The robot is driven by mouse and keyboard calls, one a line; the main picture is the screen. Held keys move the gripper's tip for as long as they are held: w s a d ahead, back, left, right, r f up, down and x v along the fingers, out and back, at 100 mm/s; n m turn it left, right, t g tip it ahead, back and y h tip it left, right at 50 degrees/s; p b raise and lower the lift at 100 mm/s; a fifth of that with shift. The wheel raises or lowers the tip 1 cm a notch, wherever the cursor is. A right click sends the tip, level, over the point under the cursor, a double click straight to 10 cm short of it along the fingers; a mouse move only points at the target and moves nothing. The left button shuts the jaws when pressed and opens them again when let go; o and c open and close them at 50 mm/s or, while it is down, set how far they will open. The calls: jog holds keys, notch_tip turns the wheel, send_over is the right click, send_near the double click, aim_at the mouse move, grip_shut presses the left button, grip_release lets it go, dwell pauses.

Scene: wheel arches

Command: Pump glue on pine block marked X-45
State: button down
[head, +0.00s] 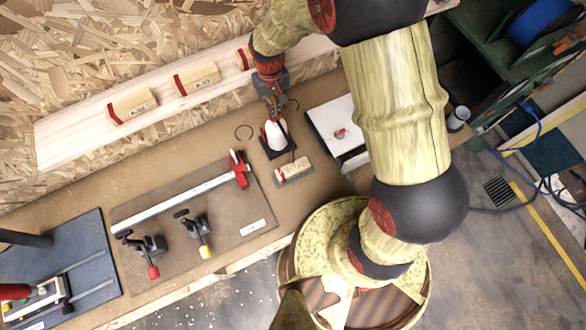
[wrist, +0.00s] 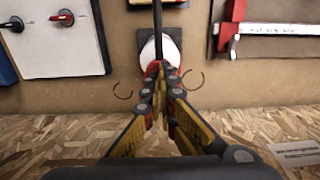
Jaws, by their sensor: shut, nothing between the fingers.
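A white glue bottle (head: 275,136) with a red part stands on a dark pad (head: 265,148) on the bench. In the wrist view the bottle (wrist: 147,52) is partly hidden behind my fingers, and a dark spout (wrist: 157,18) runs up from it. A pine block (head: 292,169) lies on a grey plate (head: 297,181) just in front of the bottle; its marking is too small to read. My gripper (head: 274,115) is shut and empty, pointing down at the bottle's top; its closed fingertips (wrist: 161,70) also show in the wrist view. I cannot tell whether they touch the pump.
Several pine blocks, including one (head: 132,106) at left and one (head: 197,79) further right, lie on the pale shelf board (head: 75,140). A white panel with a red knob (head: 340,132) is right of the bottle. A clamp bar (head: 190,192) lies left.

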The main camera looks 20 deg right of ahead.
notch_tip(320, 180, up, 7)
jog(key=p, duration=0.4)
jog(key=shift+r, duration=0.2)
dwell(0.3)
dwell(0.5)
jog(key=s+d+m+t+b, duration=0.1)
jog(key=s+d+b, duration=0.4)
jog(key=s+b, duration=0.5)
jog(key=s+d+m+t+b, duration=0.1)
jog(key=s+d+t+b, duration=0.3)
jog(key=s+b, duration=0.7)
jog(key=d+b, duration=0.1)
jog(key=b, duration=0.3)
jog(key=shift+s+d+r+t, duration=0.15)
jog(key=shift+r+t, duration=0.15)
